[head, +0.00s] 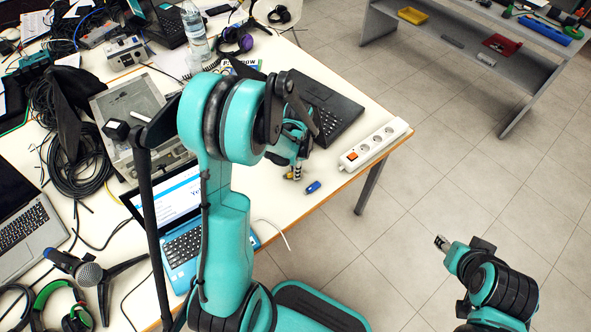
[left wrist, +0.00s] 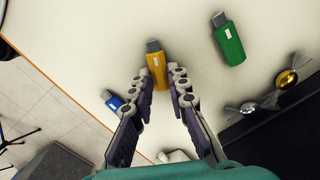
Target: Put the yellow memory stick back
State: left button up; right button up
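The yellow memory stick (left wrist: 157,68) shows in the left wrist view with its metal plug pointing away from me. My left gripper (left wrist: 162,82) has a fingertip close against each side of it, with no clear gap. In the head view my left gripper (head: 295,172) is low over the white table near its front edge, and the yellow stick is mostly hidden there. A blue memory stick (head: 313,187) lies just beside it, and shows partly behind a finger in the left wrist view (left wrist: 113,101). A green memory stick (left wrist: 229,40) lies to the right. My right gripper (head: 441,243) is empty, away from the table.
An open blue laptop (head: 183,240) stands to the left of my arm. Cables, headphones and a microphone (head: 90,273) crowd the left side. Floor is clear beyond the edge.

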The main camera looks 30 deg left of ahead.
pick_arm(q)
jog(key=o, duration=0.4)
jog(key=shift+c, duration=0.2)
jog(key=shift+r, duration=0.1)
jog(key=shift+r+p, duration=0.4)
notch_tip(320, 180, up, 11)
jog(key=p, duration=0.4)
jog(key=s+d+r+n+t, duration=0.7)
jog(key=s+d+r+n, duration=0.2)
jog(key=s+r, duration=0.2)
jog(key=shift+s+d+r, duration=0.3)
jog(key=shift+s+d, duration=0.1)
jog(key=shift+s, duration=0.05)
